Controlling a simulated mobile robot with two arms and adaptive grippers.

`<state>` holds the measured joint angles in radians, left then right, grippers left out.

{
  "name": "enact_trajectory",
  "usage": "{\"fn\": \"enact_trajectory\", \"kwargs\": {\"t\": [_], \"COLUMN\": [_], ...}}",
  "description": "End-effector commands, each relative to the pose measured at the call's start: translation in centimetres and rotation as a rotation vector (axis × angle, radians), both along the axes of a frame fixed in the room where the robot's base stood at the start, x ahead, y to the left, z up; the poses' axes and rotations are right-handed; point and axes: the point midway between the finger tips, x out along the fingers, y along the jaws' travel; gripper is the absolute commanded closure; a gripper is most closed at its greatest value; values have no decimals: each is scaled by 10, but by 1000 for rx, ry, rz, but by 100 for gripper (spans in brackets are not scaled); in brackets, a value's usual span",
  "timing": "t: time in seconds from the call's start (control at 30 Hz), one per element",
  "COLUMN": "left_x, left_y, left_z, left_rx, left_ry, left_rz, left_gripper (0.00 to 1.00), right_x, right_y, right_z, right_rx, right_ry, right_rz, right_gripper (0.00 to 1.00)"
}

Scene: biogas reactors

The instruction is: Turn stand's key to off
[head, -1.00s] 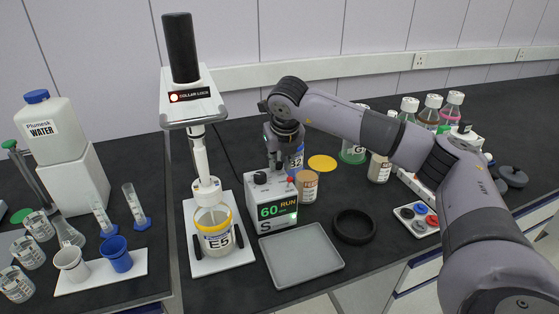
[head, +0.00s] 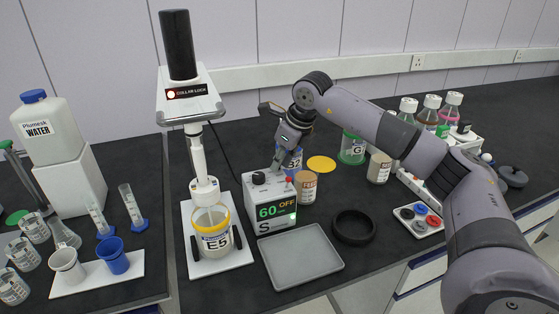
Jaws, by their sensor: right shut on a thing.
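The stand's white control box (head: 270,205) sits on the dark bench to the right of the mixing stand (head: 197,115). Its green display (head: 276,210) reads 60 and OFF. A black knob (head: 258,178) is on its top. My right gripper (head: 279,166) is at the back right of the box's top, tilted, with its fingers shut on the key. The fingers hide the key, so its exact angle cannot be told. A jar marked E5 (head: 215,243) stands under the stand's shaft. My left gripper is not in view.
A grey tray (head: 300,257) and a black ring (head: 353,227) lie in front. Cups and vials stand at the left.

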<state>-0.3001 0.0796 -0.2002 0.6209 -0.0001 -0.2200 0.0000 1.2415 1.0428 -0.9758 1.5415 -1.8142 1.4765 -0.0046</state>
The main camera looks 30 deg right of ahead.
Motion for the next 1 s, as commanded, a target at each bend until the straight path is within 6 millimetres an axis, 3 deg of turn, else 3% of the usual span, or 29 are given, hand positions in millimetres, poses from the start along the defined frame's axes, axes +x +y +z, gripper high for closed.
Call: {"fn": "enact_trajectory", "kwargs": {"t": [0.6, 1.0], "left_x": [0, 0], "left_y": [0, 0], "left_z": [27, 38], "left_rx": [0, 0], "left_ry": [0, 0], "left_rz": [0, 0], "left_gripper": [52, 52], "right_x": [4, 6], "right_y": [-5, -6], "right_z": [3, 2], "right_rx": [2, 0], "right_ry": [-2, -3], "right_rz": [575, 848], "right_gripper": [100, 100]}}
